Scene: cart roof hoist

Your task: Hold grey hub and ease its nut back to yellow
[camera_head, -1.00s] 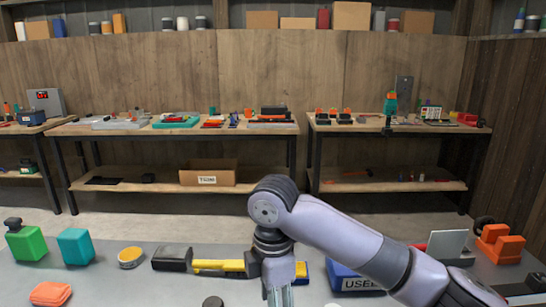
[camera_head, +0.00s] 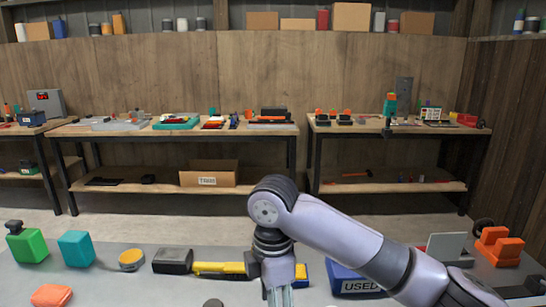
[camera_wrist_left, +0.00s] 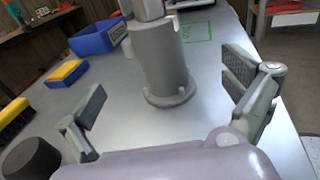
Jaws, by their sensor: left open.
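The grey hub (camera_wrist_left: 160,58) stands upright on the grey table in the left wrist view, with a round flanged foot. A lighter grey piece (camera_wrist_left: 148,9) shows at its top, cut by the frame edge; I cannot tell if it is the nut. No yellow mark is visible on the hub. My left gripper (camera_wrist_left: 172,98) is open, its fingers apart on either side of the hub's foot in the picture, empty. In the head view my right arm comes in from the right and bends down; its gripper (camera_head: 280,298) is cut off by the bottom edge.
A blue bin (camera_head: 357,285) marked USED stands right of my arm; it also shows in the wrist view (camera_wrist_left: 98,37). A yellow-and-black brush (camera_head: 222,269) and a blue-and-yellow block (camera_wrist_left: 66,74) lie nearby. A dark round piece (camera_wrist_left: 30,158) sits lower left.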

